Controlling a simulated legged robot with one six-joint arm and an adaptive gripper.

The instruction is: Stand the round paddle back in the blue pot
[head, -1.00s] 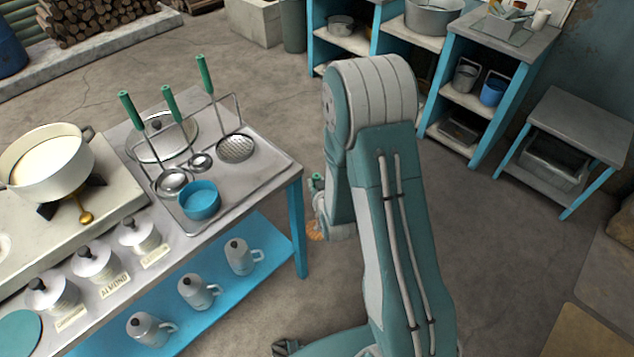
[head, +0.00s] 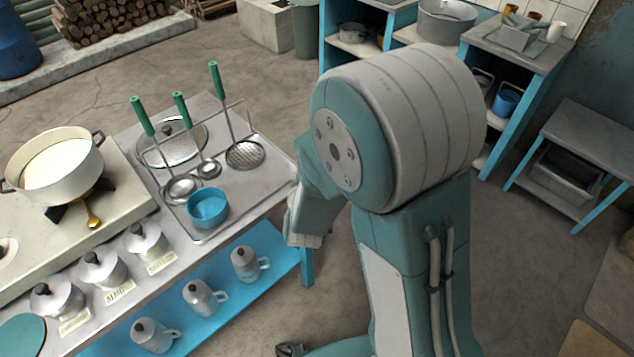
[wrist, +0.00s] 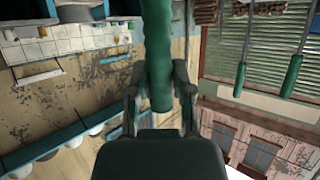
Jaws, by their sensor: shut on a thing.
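The blue pot (head: 208,207) is a small round pot at the front of the metal tray on the worktop, left of my arm in the head view. In the wrist view, my gripper (wrist: 160,88) is shut on a thick green handle (wrist: 158,45), which I take to be the paddle's. The handle runs up out of that picture. The paddle's round end shows in neither current view. In the head view my arm hides the gripper, right of the worktop's right edge.
Green-handled ladles (head: 182,186) and a skimmer (head: 244,155) lean in a rack behind the pot. A large cream pot (head: 60,165) stands on the stove at left. Lidded canisters (head: 145,240) line the worktop's front, and mugs (head: 250,263) stand on the lower blue shelf.

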